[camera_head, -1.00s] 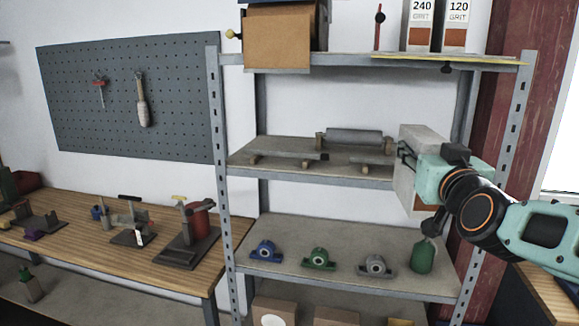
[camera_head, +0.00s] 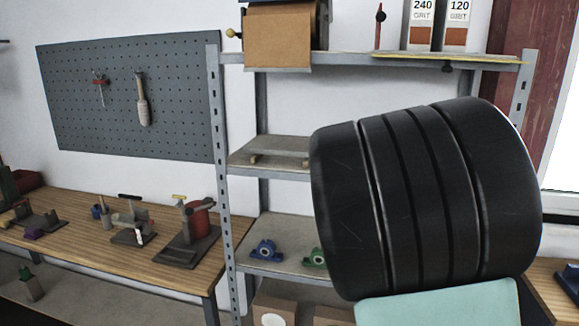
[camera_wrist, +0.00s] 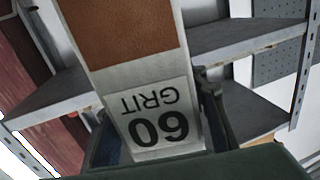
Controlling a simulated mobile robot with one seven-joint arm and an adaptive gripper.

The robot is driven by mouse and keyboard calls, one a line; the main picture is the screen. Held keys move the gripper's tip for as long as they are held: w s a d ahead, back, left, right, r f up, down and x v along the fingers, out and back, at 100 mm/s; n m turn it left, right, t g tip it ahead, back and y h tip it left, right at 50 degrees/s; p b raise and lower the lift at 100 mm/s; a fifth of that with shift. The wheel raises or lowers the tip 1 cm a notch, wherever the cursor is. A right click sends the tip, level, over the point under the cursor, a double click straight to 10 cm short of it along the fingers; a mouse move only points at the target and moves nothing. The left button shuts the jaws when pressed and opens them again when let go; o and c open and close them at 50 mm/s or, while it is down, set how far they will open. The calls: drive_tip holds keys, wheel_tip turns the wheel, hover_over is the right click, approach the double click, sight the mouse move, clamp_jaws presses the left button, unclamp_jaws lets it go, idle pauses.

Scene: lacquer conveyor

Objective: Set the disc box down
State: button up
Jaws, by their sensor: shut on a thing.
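The disc box (camera_wrist: 130,55) is white with a rust-brown patch and a "60 GRIT" label, which reads upside down in the wrist view. My gripper (camera_wrist: 160,128) is shut on it, with a finger at each side of the labelled end. The head view shows neither the box nor my gripper now, because my own dark arm link covers the right of the shelving. Two similar boxes, 240 grit (camera_head: 422,22) and 120 grit (camera_head: 456,24), stand side by side on the top shelf (camera_head: 345,60).
The middle shelf (camera_head: 240,158) and lower shelf (camera_head: 285,258) are partly hidden. A blue bearing block (camera_head: 265,250) and a green one (camera_head: 315,258) sit on the lower shelf. A cardboard box (camera_head: 280,38) stands at the top shelf's left. A workbench (camera_head: 75,212) with tools is at left.

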drive_tip(key=a+f, duration=0.1)
drive_tip(key=f, duration=0.1)
drive_tip(key=w+f, duration=0.1)
drive_tip(key=f, duration=0.2)
drive_tip(key=a+f, duration=0.1)
drive_tip(key=f, duration=0.1)
drive_tip(key=shift+w+a+f, duration=0.35)
drive_tip(key=shift+w, duration=0.05)
drive_tip(key=shift+y, duration=0.3)
drive_tip(key=shift+w+a+r, duration=0.1)
drive_tip(key=shift+a+r, duration=0.15)
drive_tip(key=shift+r, duration=0.25)
drive_tip(key=shift+a, duration=0.15)
